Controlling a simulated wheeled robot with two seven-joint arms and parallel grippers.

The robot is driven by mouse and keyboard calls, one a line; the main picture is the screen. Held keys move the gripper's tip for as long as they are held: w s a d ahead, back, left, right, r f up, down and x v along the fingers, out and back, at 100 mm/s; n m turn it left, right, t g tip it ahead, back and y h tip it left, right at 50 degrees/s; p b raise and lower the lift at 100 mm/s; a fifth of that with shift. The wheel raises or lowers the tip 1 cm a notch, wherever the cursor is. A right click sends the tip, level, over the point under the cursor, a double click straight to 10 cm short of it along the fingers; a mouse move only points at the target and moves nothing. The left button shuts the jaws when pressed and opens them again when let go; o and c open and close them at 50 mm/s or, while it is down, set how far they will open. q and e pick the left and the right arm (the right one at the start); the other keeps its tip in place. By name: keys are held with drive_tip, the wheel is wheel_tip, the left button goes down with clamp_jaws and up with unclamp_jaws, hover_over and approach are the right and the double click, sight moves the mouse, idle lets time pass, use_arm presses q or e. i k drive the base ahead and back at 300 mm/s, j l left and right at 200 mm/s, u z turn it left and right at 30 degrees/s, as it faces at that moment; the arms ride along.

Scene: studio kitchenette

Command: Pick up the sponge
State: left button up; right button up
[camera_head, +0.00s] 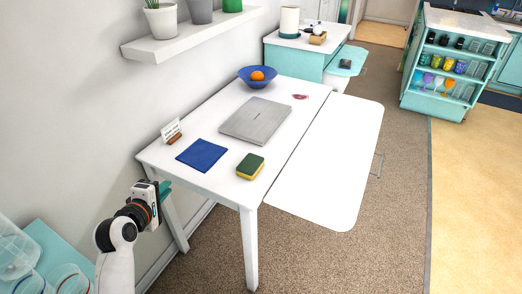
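The sponge (250,167), yellow with a dark green top, lies flat near the front corner of the white table (222,184). My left gripper (164,190) is beyond the table's near left end, lower left of the sponge and clear of it. Its teal fingers point toward the table, but they are too small and too edge-on to show whether they are open or shut. Nothing is seen in them. My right gripper is not in view.
On the table are a blue cloth (202,155), a closed grey laptop (255,121), a small card stand (172,132) and a blue bowl (258,77) with an orange. A white leaf panel (335,160) extends along the table's right side. Carpet in front is clear.

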sight(249, 168)
drive_tip(key=i+l+z, duration=0.1)
drive_tip(key=i+l, duration=0.15)
drive_tip(key=l, duration=0.15)
drive_tip(key=i+l, duration=0.25)
drive_tip(key=l, duration=0.15)
drive_tip(key=i+l+z, duration=0.15)
drive_tip(key=l, duration=0.25)
drive_tip(key=i, duration=0.1)
